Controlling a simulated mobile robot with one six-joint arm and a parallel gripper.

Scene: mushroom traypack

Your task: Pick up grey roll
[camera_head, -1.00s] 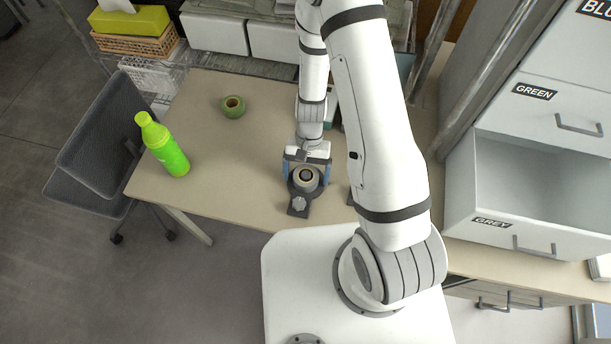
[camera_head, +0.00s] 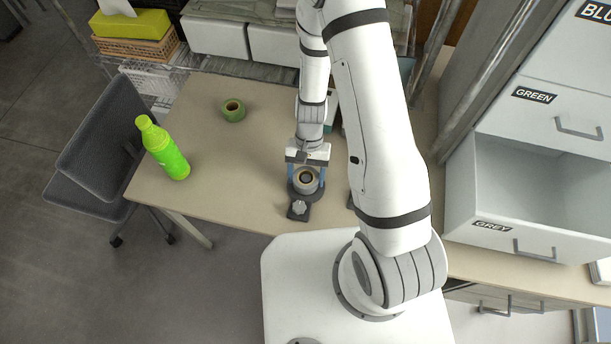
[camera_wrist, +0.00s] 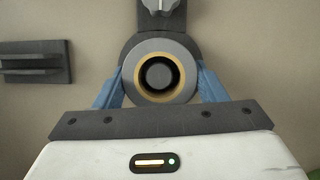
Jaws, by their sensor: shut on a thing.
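The grey roll (camera_head: 306,181) is a ring of grey tape with a tan core, in the dark holder (camera_head: 298,210) with a knob on the table. In the wrist view the roll (camera_wrist: 160,57) is seen from above, around a dark round hub. My gripper (camera_head: 306,178) is shut on the roll, with one blue finger on each side. In the wrist view the blue fingers of my gripper (camera_wrist: 160,80) flank the roll's left and right edges. I cannot tell whether the roll is lifted off the holder's base.
A green roll (camera_head: 233,110) and a green bottle (camera_head: 163,147) stand on the table (camera_head: 205,185) to the left. An open drawer labelled GREY (camera_head: 500,226) is on the right. A dark block (camera_wrist: 36,62) lies left of the holder in the wrist view.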

